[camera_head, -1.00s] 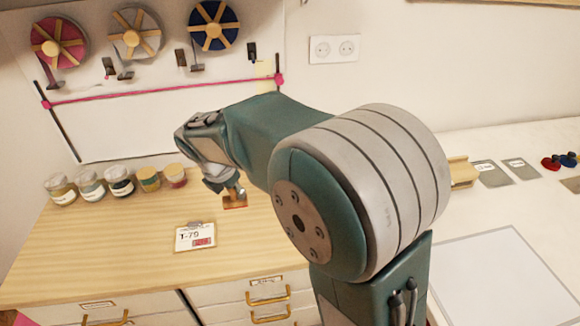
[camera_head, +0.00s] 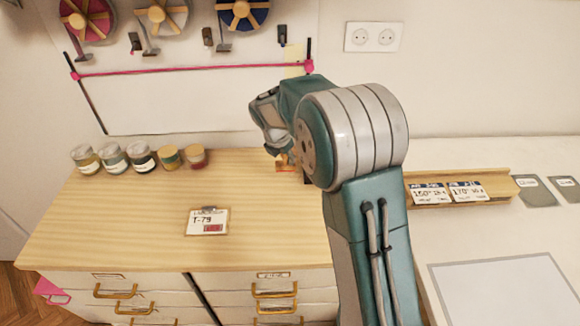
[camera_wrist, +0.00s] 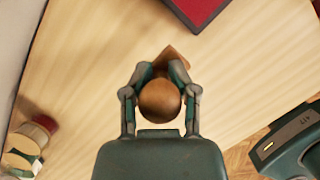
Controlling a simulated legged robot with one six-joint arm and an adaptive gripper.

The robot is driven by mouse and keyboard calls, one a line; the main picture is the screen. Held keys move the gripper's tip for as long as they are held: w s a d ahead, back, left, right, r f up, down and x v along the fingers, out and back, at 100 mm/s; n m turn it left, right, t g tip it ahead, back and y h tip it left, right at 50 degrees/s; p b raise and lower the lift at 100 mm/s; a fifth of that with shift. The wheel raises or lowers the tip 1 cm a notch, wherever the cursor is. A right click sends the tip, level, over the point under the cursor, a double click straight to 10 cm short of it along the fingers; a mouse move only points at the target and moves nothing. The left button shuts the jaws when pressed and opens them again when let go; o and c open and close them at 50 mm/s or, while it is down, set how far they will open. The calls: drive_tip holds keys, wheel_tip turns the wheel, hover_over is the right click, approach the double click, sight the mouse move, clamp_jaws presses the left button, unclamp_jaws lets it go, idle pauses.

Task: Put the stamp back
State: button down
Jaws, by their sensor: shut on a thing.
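The stamp has a round wooden knob (camera_wrist: 159,101) and a brown wooden base (camera_wrist: 172,60). In the wrist view, my gripper (camera_wrist: 158,72) is shut on it, with a finger on each side of the knob. In the head view, my gripper (camera_head: 277,145) is over the back right of the wooden worktop, and a small orange-brown part of the stamp (camera_head: 282,160) shows below it. A dark red, flat box (camera_wrist: 196,8) lies beyond the stamp at the top edge of the wrist view. My arm seems to hide it in the head view.
A T-79 card on a clip (camera_head: 208,221) with a red mark lies on the wooden worktop (camera_head: 120,225). Several jars (camera_head: 142,158) stand along its back left. A wooden rack with price cards (camera_head: 458,190) stands right of my arm.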

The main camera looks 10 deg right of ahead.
drive_tip(key=shift+w+f, duration=0.45)
drive_tip(key=shift+f, duration=0.2)
drive_tip(key=shift+w+a+f, duration=0.3)
drive_tip(key=shift+a+f, duration=0.15)
drive_tip(key=x, duration=0.3)
drive_tip(key=shift+f, duration=0.25)
drive_tip(key=shift+d+f, duration=0.1)
drive_tip(key=shift+d, duration=0.25)
drive_tip(key=shift+a+f, duration=0.1)
drive_tip(key=shift+a, duration=0.05)
drive_tip(key=c, duration=0.5)
unclamp_jaws()
drive_tip(key=shift+a, duration=0.2)
drive_tip(key=shift+c, duration=0.2)
drive_tip(key=shift+o, duration=0.8)
drive_tip(key=shift+a, duration=0.15)
drive_tip(key=shift+d, duration=0.25)
